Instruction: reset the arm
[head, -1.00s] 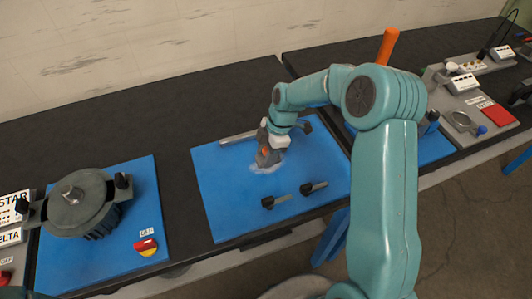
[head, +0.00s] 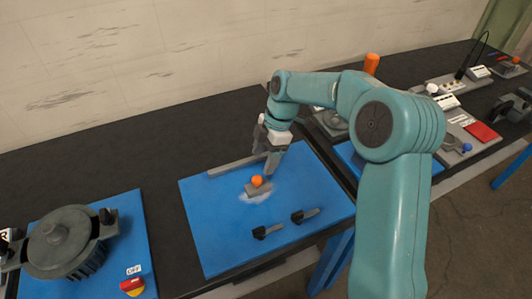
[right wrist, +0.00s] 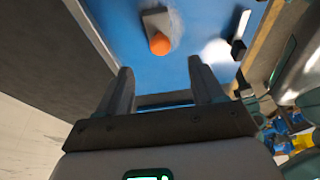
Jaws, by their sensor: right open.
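My right arm reaches in from the right in the head view. Its right gripper (head: 270,160) hangs above the blue mat (head: 215,225), just behind and to the right of a small grey piece with an orange knob (head: 257,182). The right gripper is open and empty. In the right wrist view its two fingers (right wrist: 157,90) stand apart, with the orange knob (right wrist: 159,44) ahead of them and apart from them. My left gripper is not in view.
Two black-handled tools (head: 268,230) (head: 304,215) lie on the mat's front part. A grey bar (head: 236,165) lies along its back edge. A grey lidded pot-like housing (head: 62,240) stands at left, near a red-yellow switch (head: 132,287). Other stations, with a red plate (head: 481,131), stand at right.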

